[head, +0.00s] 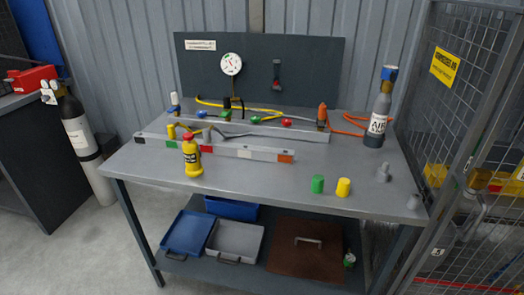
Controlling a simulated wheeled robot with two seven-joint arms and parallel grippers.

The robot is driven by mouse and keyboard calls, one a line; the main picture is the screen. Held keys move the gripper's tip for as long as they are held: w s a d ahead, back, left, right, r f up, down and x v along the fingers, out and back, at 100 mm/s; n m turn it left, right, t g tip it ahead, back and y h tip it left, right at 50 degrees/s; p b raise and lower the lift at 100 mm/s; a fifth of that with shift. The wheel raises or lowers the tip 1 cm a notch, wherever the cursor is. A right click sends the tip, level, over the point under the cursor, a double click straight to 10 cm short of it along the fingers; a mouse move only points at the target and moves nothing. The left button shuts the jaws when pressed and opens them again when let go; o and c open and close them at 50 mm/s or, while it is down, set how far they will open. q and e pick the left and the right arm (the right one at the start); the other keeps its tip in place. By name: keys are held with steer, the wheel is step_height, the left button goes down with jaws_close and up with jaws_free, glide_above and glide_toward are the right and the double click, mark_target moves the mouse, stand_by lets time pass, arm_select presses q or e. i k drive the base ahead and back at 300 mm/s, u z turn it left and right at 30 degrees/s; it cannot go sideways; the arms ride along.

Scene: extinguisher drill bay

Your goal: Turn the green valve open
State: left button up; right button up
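A rail (250,130) runs across the back half of the grey workbench, with small coloured parts along it that look like valve handles. A green one (225,115) sits left of the middle and another green one (255,120) sits a little right of it. A blue one (201,114) is at the left and a red one (287,122) at the right. They are too small to tell whether any valve is open or closed. Neither of my grippers is in view.
A yellow bottle (192,158) with a red cap stands on the workbench (250,178). A grey AIR cylinder (378,118) is at the right. A mesh cage (480,90) flanks the bench.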

mark_target(254, 119)
steer(key=z, duration=2.05)
steer(key=i, duration=1.25)
steer(key=u, duration=3.85)
steer(key=i, duration=0.4)
steer(key=z, duration=0.1)
